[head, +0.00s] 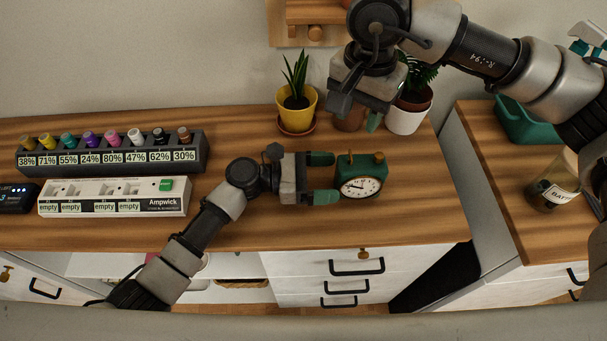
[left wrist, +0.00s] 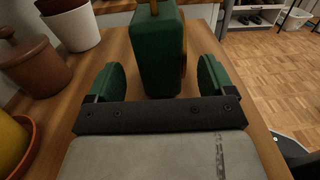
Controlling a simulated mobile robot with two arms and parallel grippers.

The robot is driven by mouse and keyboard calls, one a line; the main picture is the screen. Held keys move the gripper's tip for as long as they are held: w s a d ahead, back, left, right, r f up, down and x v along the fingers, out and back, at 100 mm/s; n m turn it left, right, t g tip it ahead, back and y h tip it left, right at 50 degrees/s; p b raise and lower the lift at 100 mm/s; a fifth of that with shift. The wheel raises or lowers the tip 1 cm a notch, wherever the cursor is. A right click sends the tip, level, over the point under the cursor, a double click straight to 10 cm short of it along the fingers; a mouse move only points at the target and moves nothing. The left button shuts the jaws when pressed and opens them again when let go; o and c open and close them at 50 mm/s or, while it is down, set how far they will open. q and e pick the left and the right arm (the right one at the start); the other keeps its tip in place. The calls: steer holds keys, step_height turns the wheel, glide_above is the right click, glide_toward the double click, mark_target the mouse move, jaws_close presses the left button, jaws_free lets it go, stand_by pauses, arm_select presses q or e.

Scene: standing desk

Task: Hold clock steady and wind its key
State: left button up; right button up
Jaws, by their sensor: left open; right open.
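The clock (head: 360,185) is a dark green box with a white face, upright on the wooden desk right of centre. A brass-coloured part (head: 378,157) shows on its top right; I cannot tell whether it is the key. My left gripper (head: 324,178) is open just left of the clock, its green fingertips pointing at it. In the left wrist view the green clock body (left wrist: 158,55) stands just ahead, roughly between the open fingers. My right gripper (head: 358,118) is open and raised above the back of the desk, near the plants, with nothing visible in it.
A yellow plant pot (head: 297,119) and a white pot (head: 408,118) stand behind the clock. A gap separates the desk from a right counter (head: 490,170) with a jar (head: 553,185).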

mark_target(359, 178)
arm_select(q)
steer(key=shift+w+d, duration=0.1)
steer(key=shift+d, duration=2.05)
steer(key=c, duration=1.2)
steer(key=shift+o, duration=0.2)
arm_select(e)
steer(key=shift+c, duration=0.9)
step_height(359, 178, down, 10)
steer(key=n, duration=0.7)
jaws_close()
